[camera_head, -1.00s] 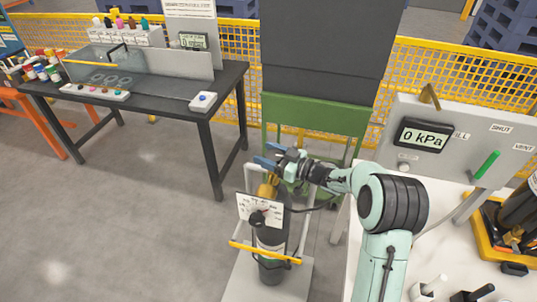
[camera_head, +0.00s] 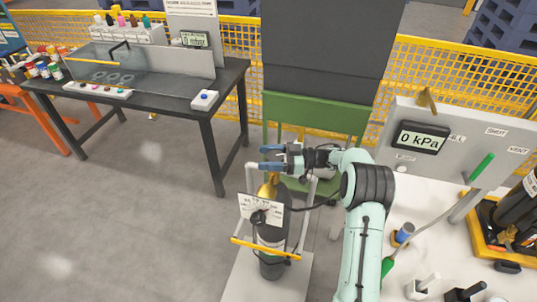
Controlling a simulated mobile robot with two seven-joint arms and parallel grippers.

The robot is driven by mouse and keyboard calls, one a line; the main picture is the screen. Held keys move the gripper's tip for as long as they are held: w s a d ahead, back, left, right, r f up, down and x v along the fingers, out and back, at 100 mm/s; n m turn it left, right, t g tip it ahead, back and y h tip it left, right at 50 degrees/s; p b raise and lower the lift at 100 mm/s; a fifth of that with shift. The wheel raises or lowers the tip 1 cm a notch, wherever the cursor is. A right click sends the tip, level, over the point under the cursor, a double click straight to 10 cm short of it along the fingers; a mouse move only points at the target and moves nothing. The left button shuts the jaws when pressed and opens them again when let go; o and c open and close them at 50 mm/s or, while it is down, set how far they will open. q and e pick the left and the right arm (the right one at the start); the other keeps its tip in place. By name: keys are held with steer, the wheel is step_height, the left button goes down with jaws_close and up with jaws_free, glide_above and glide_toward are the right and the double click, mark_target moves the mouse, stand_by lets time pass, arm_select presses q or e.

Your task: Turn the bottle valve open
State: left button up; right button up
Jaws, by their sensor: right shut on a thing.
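A dark gas bottle (camera_head: 271,262) stands upright on a small trolley (camera_head: 240,280), with a brass valve (camera_head: 268,188) at its top and a white printed card (camera_head: 261,209) in front. My right gripper (camera_head: 271,158) is at the top of the bottle, coming in from the right. Its two blue fingers are shut on the bottle valve, one finger on the far side and one on the near side. The fingers hide most of the valve's handle. My left gripper is not in view.
A grey panel with a 0 kPa display (camera_head: 419,138) and a green lever (camera_head: 482,167) stands at right above a white table (camera_head: 430,262). A black workbench (camera_head: 175,105) is at the back left. A green stand (camera_head: 315,115) is behind the bottle. Floor at left is clear.

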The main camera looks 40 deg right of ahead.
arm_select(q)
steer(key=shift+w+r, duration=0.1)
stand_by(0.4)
arm_select(e)
steer(key=o, duration=1)
steer(key=shift+c, duration=0.2)
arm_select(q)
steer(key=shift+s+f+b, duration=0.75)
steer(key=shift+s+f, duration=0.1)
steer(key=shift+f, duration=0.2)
arm_select(e)
steer(key=v, duration=1.2)
steer(key=shift+w+d, duration=0.1)
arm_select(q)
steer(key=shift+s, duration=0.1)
arm_select(e)
steer(key=shift+f, duration=0.1)
